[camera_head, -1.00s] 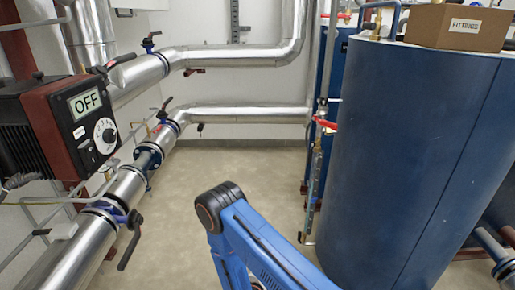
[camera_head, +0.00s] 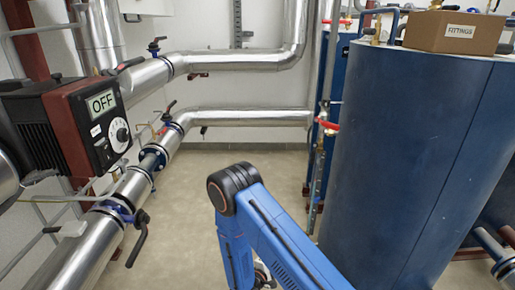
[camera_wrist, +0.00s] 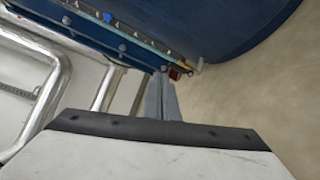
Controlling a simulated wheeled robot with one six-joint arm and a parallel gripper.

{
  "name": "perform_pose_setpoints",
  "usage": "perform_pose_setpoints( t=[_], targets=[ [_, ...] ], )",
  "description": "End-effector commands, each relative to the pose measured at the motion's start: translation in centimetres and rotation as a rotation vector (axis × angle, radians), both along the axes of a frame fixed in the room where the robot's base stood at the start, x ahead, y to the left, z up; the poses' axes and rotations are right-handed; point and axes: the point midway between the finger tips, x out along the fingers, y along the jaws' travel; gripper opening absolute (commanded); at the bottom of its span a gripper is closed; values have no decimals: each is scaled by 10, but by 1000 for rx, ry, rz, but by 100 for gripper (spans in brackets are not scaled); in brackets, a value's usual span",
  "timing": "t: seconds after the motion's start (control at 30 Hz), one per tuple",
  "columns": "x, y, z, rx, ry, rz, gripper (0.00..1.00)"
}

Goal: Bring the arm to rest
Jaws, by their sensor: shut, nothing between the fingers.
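My blue arm (camera_head: 262,235) with a black joint cap rises from the bottom middle of the head view. My gripper is out of sight in the head view. In the wrist view my gripper (camera_wrist: 163,78) shows as narrow grey fingers pressed together beyond a white and black housing. It is shut and empty. Beyond it are the dark blue plate exchanger frame or tank edge and a piece of beige floor.
A large blue tank (camera_head: 410,160) stands right, with a cardboard box (camera_head: 455,31) labelled FITTINGS on top. A red-brown pump (camera_head: 82,125) with a display reading OFF and silver pipes (camera_head: 240,117) are left. The floor (camera_head: 185,200) between is clear.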

Motion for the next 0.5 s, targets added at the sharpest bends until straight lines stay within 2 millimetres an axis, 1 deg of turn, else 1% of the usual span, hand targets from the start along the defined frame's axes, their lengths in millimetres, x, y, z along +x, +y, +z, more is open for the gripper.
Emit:
perform_pose_setpoints(
  t=[0.03, 0.07, 0.23, 0.37, 0.5],
  targets=[
    [3, -7, 15, 7, -5, -31, 0],
    [3, -11, 22, 8, -4, -51, 0],
    [3, -43, 75, 27, 1, -182, 0],
    [-2, -68, 112, 49, 9, -284, 0],
    [-11, -94, 150, 83, 25, -387, 0]
  ],
)
